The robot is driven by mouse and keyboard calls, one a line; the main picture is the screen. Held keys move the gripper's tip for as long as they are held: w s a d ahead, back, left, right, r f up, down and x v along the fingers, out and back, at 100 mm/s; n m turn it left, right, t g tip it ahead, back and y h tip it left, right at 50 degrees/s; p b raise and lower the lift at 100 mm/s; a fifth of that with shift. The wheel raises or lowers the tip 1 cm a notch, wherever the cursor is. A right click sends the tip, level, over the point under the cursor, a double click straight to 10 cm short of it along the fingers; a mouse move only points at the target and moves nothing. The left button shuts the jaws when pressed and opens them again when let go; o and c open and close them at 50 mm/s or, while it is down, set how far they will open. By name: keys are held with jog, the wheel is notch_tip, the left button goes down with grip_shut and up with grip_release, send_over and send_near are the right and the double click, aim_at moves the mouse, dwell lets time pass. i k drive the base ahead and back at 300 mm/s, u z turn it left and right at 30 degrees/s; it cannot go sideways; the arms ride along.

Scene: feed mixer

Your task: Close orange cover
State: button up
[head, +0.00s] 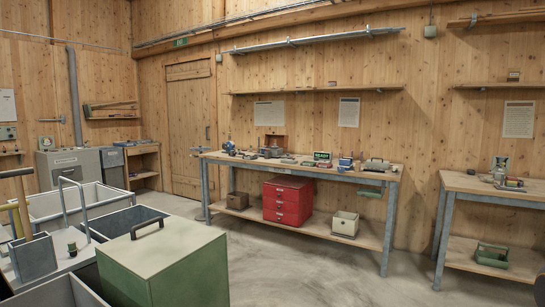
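I cannot make out any orange cover in the head view. My gripper is not in this view. In the foreground a pale green box (165,262) with a dark handle (147,226) on its top stands close to me.
A long workbench (300,172) with small tools stands along the back wall. Its lower shelf holds a red drawer unit (287,200) and a cream bin (345,223). A second bench (497,188) stands at right. The concrete floor (300,268) between is clear.

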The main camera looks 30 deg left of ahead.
aim_at(282, 140)
jog(key=u, duration=1)
jog(key=i, duration=5.85)
jog(key=u, duration=1.25)
jog(key=i, duration=0.6)
jog(key=z, duration=2.05)
